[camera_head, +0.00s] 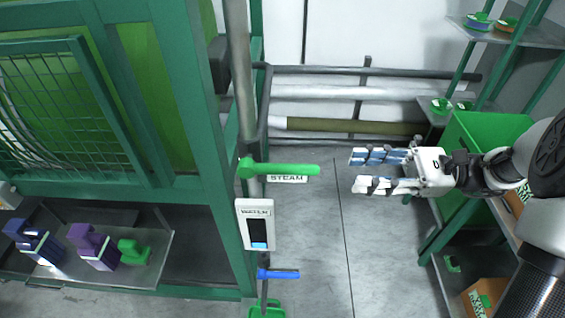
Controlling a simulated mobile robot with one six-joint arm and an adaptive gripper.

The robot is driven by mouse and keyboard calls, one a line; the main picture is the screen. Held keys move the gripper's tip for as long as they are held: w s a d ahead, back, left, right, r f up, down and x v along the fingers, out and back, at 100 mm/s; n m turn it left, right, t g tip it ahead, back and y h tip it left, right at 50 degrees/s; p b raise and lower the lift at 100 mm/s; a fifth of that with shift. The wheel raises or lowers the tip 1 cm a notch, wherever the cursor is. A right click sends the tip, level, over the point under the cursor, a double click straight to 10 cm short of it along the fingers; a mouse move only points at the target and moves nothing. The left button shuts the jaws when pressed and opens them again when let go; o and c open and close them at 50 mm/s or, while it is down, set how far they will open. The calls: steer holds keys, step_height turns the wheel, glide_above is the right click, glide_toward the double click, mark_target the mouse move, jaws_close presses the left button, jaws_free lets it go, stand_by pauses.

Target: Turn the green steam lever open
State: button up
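The green steam lever (285,169) sticks out level to the right from a valve on the vertical pipe at the machine's corner. A white label reading STEAM (287,179) sits just below it. My gripper (354,172) comes in from the right, with its two fingers spread apart and pointing left toward the lever. It is open and empty. A gap lies between the lever's free end and the fingertips, and they do not appear to touch. The exact depth between them cannot be told.
A white WATER panel (256,224) and a blue lever (278,274) are below the steam lever. The green machine frame (170,100) fills the left. Horizontal pipes (350,92) run behind. A green bin (465,135) and shelves stand at right. The floor between is clear.

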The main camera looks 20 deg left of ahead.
mark_target(281, 169)
steer(key=b+x, duration=0.3)
steer(key=x, duration=1.3)
steer(key=shift+s+a, duration=0.15)
steer(key=shift+s, duration=0.05)
steer(key=shift+c, duration=0.4)
jaws_close()
